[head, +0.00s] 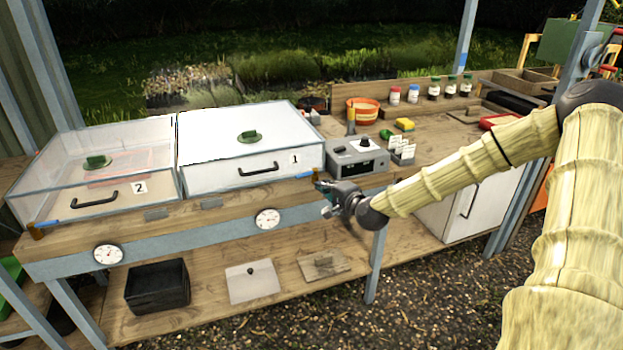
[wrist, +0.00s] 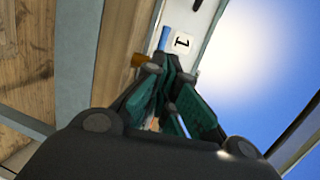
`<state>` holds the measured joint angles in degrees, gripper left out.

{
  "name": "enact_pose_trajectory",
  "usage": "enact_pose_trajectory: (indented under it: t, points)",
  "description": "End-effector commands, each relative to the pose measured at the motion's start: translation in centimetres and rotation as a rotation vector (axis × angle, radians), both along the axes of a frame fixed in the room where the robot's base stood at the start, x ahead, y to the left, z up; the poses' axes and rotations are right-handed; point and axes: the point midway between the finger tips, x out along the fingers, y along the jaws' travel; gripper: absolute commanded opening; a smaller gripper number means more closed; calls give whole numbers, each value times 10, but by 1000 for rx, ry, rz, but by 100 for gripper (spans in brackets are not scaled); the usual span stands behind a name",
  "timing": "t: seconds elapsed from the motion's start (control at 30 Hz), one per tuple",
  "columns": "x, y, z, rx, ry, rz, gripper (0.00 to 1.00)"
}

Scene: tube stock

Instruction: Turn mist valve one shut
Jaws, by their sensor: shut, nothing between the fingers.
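The mist valve beside the box marked 1 has a blue lever (head: 304,175) and a brass-coloured body (head: 316,172) at that box's front right corner. The lever points left along the box's front edge. In the wrist view the blue lever (wrist: 165,38) and the brass body (wrist: 139,60) show just beyond the fingertips. My gripper (head: 320,186) is just in front of and below the valve. Its teal fingers (wrist: 168,76) are shut and empty. I cannot tell whether a fingertip touches the valve. The gripper partly hides the valve's lower part.
A second blue-levered valve (head: 48,224) sits at box 2's front left. A grey control unit (head: 357,158) stands right of valve one. Dials (head: 267,219) line the bench front.

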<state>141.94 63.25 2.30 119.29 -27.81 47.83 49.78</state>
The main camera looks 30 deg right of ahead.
Motion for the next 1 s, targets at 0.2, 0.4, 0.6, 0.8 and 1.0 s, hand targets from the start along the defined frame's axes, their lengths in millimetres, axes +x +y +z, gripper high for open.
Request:
enact_pose_trajectory:
  t: [0.2,0.4,0.6,0.8,1.0]
  points:
    - [19,-1,-4,-3,1,1,0]
    - [37,-2,-8,-3,1,1,0]
    - [57,-3,-11,-3,1,1,0]
    - [74,-3,-14,-2,1,1,0]
    - [83,-4,-17,-1,2,0,0]
